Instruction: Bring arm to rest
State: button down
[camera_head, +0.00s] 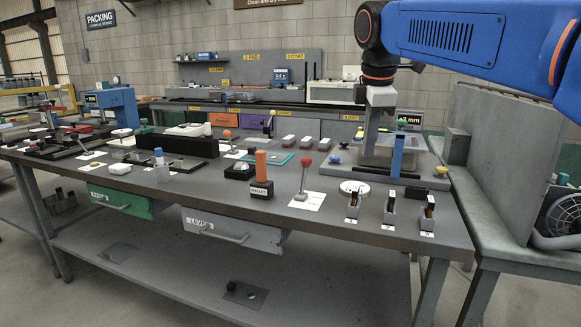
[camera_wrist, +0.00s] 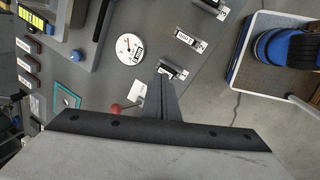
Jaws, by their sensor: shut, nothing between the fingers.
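My blue arm (camera_head: 470,38) reaches in from the upper right of the head view, bent at a dark joint with orange rings. My gripper (camera_head: 369,150) hangs down from it over the right part of the workbench (camera_head: 330,205). In the wrist view my gripper (camera_wrist: 164,72) has its two grey fingers together, with nothing between them. The fingertips show in front of the bench top near a small labelled holder (camera_wrist: 172,70). Their height above the bench is hard to tell.
Below are a round dial (camera_wrist: 130,48), a red-ball lever (camera_head: 306,161) and several slotted holders (camera_head: 390,210). A grey panel (camera_head: 495,165) rises at right.

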jog(key=s+d+f+m, duration=0.3)
jog(key=s+f+m, duration=0.3)
jog(key=s+f, duration=0.3)
jog(key=s+d+f+m+t, duration=0.1)
jog(key=s+d+f+m, duration=0.3)
jog(key=s+f, duration=0.5)
jog(key=s+d+f+m, duration=0.3)
jog(key=s+f+m, duration=0.4)
jog(key=s+f, duration=0.2)
notch_tip(320, 180, down, 3)
jog(key=shift+s+d+r+m+t+y, duration=0.15)
jog(key=shift+s+d+m+t+y, duration=0.15)
jog(key=shift+s+m, duration=0.1)
